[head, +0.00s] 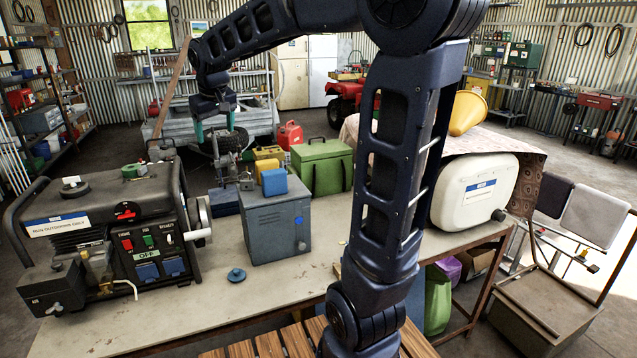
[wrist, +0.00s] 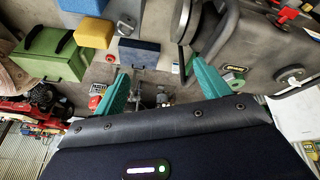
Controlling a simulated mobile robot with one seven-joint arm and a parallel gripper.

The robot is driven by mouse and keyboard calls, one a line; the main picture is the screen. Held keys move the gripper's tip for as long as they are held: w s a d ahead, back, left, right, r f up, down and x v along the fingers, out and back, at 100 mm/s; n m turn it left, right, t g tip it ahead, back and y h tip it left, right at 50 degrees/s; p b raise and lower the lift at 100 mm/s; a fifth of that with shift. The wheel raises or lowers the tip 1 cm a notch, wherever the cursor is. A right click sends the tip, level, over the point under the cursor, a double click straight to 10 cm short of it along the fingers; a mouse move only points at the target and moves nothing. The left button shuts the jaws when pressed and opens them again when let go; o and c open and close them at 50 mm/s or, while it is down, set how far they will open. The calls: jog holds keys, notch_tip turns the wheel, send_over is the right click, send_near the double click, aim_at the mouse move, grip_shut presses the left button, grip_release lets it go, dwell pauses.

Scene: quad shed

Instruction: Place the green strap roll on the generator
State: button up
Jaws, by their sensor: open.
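The generator (head: 125,225) stands on the left of the workbench, with a round cap and a handle on top. Its top also shows at the upper right of the wrist view (wrist: 250,35). A green round item that looks like the strap roll (wrist: 236,83) shows beside the generator's edge in the wrist view, just right of one finger.
On the workbench (head: 200,300) stand a grey-blue metal box (head: 275,225) with a blue block (head: 274,182) on it, a green case (head: 322,165) and a white jerrycan (head: 475,193). A blue knob-like piece (head: 236,276) lies near the front. The front strip is mostly clear.

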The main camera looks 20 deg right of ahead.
jog(key=s+d+f+m, duration=0.2)
jog(key=s+d+f, duration=0.3)
jog(key=s+d, duration=0.5)
jog(key=s+d+f+m, duration=0.2)
jog(key=s+d+f, duration=0.3)
jog(key=s+d, duration=0.6)
jog(key=shift+s+m+h, duration=0.3)
jog(key=shift+s+m, duration=0.1)
jog(key=shift+s, duration=0.7)
jog(key=shift+a, duration=0.1)
